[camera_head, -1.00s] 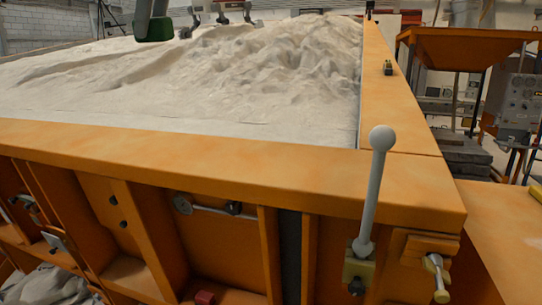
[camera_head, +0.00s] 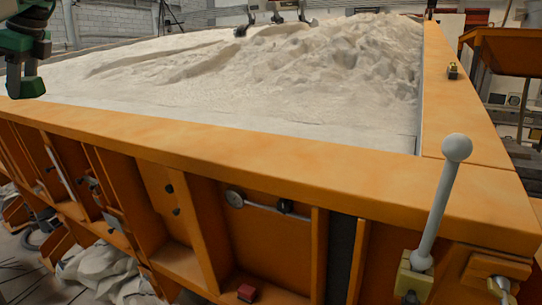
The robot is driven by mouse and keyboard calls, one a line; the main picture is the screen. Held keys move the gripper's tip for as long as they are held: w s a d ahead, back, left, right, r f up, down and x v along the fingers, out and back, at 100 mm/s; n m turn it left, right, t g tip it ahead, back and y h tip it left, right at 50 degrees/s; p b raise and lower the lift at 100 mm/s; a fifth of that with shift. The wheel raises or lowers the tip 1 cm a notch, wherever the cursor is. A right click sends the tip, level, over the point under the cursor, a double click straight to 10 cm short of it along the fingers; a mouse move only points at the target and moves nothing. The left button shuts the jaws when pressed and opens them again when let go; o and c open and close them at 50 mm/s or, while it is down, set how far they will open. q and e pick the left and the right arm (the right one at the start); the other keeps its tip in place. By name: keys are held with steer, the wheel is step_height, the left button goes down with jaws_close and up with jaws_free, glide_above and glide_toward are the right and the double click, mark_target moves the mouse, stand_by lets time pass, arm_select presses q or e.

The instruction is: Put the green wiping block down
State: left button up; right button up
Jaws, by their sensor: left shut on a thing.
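My right gripper is not in view.
The sandbed's wide orange rim (camera_head: 250,158) runs along the front and right of the pale sand (camera_head: 260,90). A grey ball-topped lever (camera_head: 440,205) stands up at the front right. A small yellow-black item (camera_head: 453,70) sits on the right rim. A red block (camera_head: 246,292) lies below.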

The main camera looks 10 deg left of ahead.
arm_select(q)
steer(key=shift+s+a+f, duration=0.35)
steer(key=shift+a+f, duration=0.05)
steer(key=shift+a, duration=0.2)
steer(key=shift+w+d+f+m+t, duration=0.3)
steer(key=shift+w+d+f+m, duration=0.1)
steer(key=shift+f, duration=0.05)
steer(key=w+d+f+m+t+h, duration=0.1)
steer(key=w+d+f+m+h, duration=0.15)
steer(key=d+f+m, duration=0.55)
steer(key=w+d+f+m+h, duration=0.1)
steer(key=d+f+m+h, duration=0.25)
steer(key=f+m, duration=0.75)
steer(key=w+d+f+m+t+h, duration=0.1)
steer(key=w+d+f+m+h, duration=0.15)
steer(key=d+f+m, duration=0.45)
steer(key=s+d+f+m+g+y, duration=0.2)
steer(key=s+d+f+m+g, duration=0.3)
steer(key=f+m, duration=0.7)
steer(key=s+d+f+m+g+y, duration=0.3)
steer(key=s+d+f+m, duration=0.45)
steer(key=m, duration=0.95)
steer(key=w+d+f+m+t, duration=0.1)
steer(key=d+m, duration=0.2)
steer(key=d, duration=0.7)
steer(key=d+b+x, duration=0.1)
steer(key=b+x, duration=0.2)
steer(key=x, duration=0.7)
steer(key=shift+s+y, duration=0.4)
steer(key=shift+y, duration=0.05)
